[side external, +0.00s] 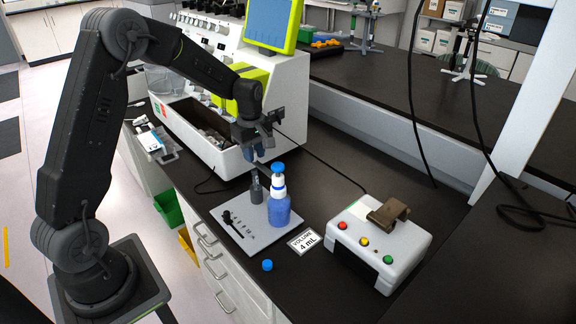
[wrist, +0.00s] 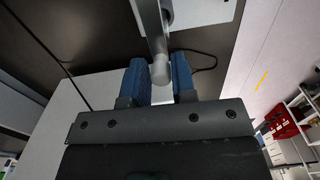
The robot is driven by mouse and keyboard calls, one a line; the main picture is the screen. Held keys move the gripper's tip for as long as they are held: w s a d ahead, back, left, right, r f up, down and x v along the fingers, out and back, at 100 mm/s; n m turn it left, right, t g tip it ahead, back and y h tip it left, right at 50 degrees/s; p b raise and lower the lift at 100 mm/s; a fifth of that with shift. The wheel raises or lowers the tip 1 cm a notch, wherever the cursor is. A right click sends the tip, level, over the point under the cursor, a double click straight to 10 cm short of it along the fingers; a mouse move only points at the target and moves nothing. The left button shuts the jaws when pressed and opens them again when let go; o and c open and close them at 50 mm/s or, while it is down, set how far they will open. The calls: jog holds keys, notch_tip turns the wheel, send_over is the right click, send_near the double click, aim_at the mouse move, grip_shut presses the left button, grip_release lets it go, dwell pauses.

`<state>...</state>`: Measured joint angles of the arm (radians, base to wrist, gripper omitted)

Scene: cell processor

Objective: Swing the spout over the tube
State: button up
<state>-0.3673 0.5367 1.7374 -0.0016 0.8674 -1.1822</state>
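A blue bottle (side external: 279,208) with a white neck and a blue cap (side external: 278,169) stands upright on a light grey plate (side external: 258,239). A dark grey tube (side external: 256,193) stands beside it. My gripper (side external: 258,156) points down just above the tube and the bottle's top. In the wrist view a pale grey bar with a rounded end, seemingly the spout (wrist: 162,72), reaches between the blue fingers of my gripper (wrist: 159,72). The fingers are apart, with its end nearly filling the gap. I cannot tell whether they touch it. The spout is hard to make out in the side view.
A control box (side external: 378,246) with coloured buttons and a brown part on top stands at right. A volume card (side external: 304,241) and a small blue cap (side external: 267,265) lie on the dark bench. The large white processor (side external: 232,100) stands close behind my gripper.

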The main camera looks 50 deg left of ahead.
jog(key=o, duration=0.3)
jog(key=shift+o, duration=0.2)
jog(key=shift+r, duration=3)
jog(key=shift+r, duration=0.15)
jog(key=s+d+r+m+t, duration=0.3)
jog(key=s+d+r+m, duration=0.6)
jog(key=s+d+r, duration=0.15)
jog(key=s+d+m+t, duration=0.2)
jog(key=s+d+m, duration=0.4)
jog(key=s, duration=0.7)
jog(key=m, duration=0.2)
jog(key=shift+m+t, duration=0.3)
jog(key=shift+m, duration=0.1)
